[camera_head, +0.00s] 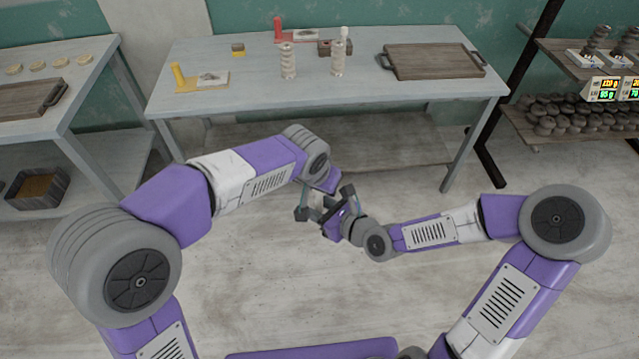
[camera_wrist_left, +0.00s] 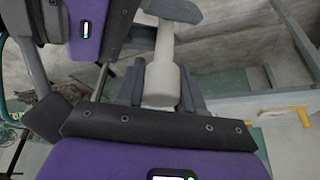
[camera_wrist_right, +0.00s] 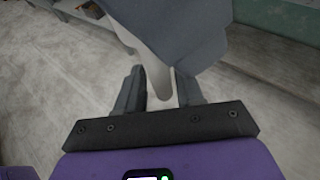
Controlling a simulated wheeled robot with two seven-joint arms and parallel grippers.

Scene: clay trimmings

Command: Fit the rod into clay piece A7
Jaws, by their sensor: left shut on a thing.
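A pale rod (camera_wrist_left: 162,75), with a thick end and a narrower shaft, sits between the fingers of my left gripper (camera_wrist_left: 160,92), which is shut on its thick end. Part of the rod (camera_wrist_right: 156,72) also shows in the right wrist view, between the spread fingers of my right gripper (camera_wrist_right: 160,90), with a gap at its right side. In the head view my right gripper (camera_head: 325,203) is open, close to the left wrist above the floor. Two ringed pale columns (camera_head: 288,62) (camera_head: 338,62) stand upright on the table; I cannot read which is A7.
A side table (camera_head: 60,120) stands left; a shelf of dark lumps (camera_head: 565,118) stands right.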

